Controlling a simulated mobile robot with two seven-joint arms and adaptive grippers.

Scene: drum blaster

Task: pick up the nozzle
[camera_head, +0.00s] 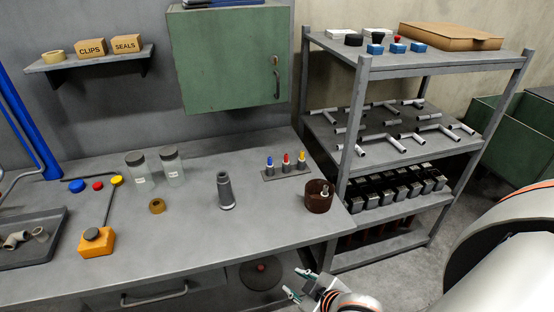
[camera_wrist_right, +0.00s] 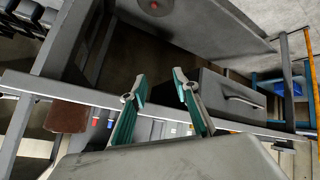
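The nozzle, a dark grey tapered piece (camera_head: 225,190) with a wider base, appears to be the upright part on the middle of the grey workbench (camera_head: 190,225). My right gripper (camera_head: 297,282) is low at the bottom of the head view, in front of the bench's front edge and to the right of the nozzle, well apart from it. In the right wrist view the two green-grey fingers (camera_wrist_right: 160,86) are spread with nothing between them. I cannot make out the nozzle in the wrist view. My left gripper is not in view.
A brown pot (camera_head: 318,196) stands at the bench's right end, also seen in the wrist view (camera_wrist_right: 67,117). A stand with coloured-tip bottles (camera_head: 286,172), two jars (camera_head: 172,167) and a tan ring (camera_head: 157,206) surround the nozzle. A metal shelf rack (camera_head: 355,110) stands right.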

